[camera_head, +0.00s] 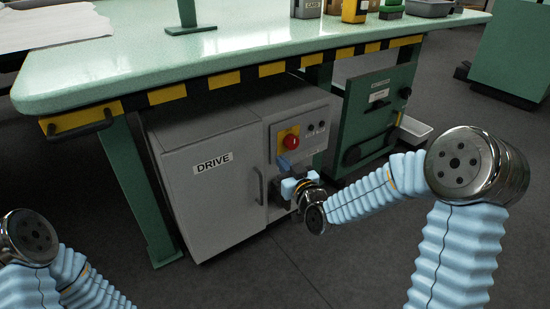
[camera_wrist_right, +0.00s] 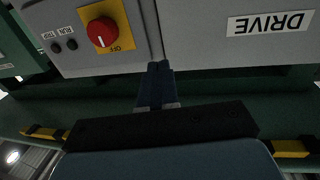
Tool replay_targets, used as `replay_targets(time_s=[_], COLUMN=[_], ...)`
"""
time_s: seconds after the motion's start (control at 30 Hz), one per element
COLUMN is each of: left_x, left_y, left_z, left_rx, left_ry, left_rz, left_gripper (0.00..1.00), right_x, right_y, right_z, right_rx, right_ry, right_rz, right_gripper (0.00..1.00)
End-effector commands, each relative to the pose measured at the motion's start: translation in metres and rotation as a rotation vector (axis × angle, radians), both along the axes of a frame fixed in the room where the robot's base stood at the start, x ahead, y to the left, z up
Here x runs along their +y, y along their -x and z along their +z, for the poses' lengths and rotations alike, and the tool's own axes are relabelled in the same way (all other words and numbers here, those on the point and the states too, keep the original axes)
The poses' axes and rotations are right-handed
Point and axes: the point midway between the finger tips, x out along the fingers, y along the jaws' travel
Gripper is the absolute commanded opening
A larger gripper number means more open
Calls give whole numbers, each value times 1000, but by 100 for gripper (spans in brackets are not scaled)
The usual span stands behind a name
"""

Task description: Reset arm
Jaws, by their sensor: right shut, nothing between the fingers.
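The grey DRIVE cabinet (camera_head: 215,185) stands under the green table. Its control panel has a red knob (camera_head: 291,142) on a yellow plate with small dark round parts beside it. My right gripper (camera_head: 284,162) is in front of this panel, just below the red knob, with its blue fingers together and empty. In the right wrist view, which is upside down, the shut fingers (camera_wrist_right: 155,82) point at the cabinet front beside the red knob (camera_wrist_right: 102,32). The plate there reads OFF. I cannot tell whether the fingers touch the panel. My left arm shows at lower left; its gripper is outside the view.
The green table (camera_head: 200,58) has a yellow and black striped edge above the cabinet. A green cabinet (camera_head: 375,115) with a handwheel stands to the right, with a white tray (camera_head: 413,130) beside it. Several containers stand on the table. Dark floor (camera_head: 345,255) is free in front.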

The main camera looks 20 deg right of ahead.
Motion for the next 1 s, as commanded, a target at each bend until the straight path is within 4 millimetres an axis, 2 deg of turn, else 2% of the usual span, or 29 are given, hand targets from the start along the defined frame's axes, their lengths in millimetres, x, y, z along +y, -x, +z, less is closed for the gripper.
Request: replay_targets(time_s=[0.2,0.4,0.47,0.53,0.57,0.67,0.73,0.8,0.9,1.0], left_x=[0,0,0,0,0,0,0,0,0,0], left_y=[0,0,0,0,0,0,0,0,0,0], left_z=[1,1,1,1,1,1,1,1,1,1], left_rx=[1,1,1,1,1,1,1,1,0,1], left_ry=[0,0,0,0,0,0,0,0,0,0], left_rz=[0,0,0,0,0,0,0,0,0,0], left_gripper=[38,38,38,38,38,38,38,38,38,38], right_x=[-12,-15,-14,-11,-9,3,14,25,39,50], right_y=[32,42,42,43,45,58,79,107,153,199], right_z=[0,-1,-8,-28,-41,-106,-160,-211,-267,-307], right_rx=[1,2,22,84,128,337,527,719,961,1172], right_ry=[1,-1,-5,-17,-27,-72,-111,-149,-190,-222], right_rz=[0,0,2,8,11,25,32,35,32,20], right_gripper=[0,0,0,0,0,0,0,0,0,0])
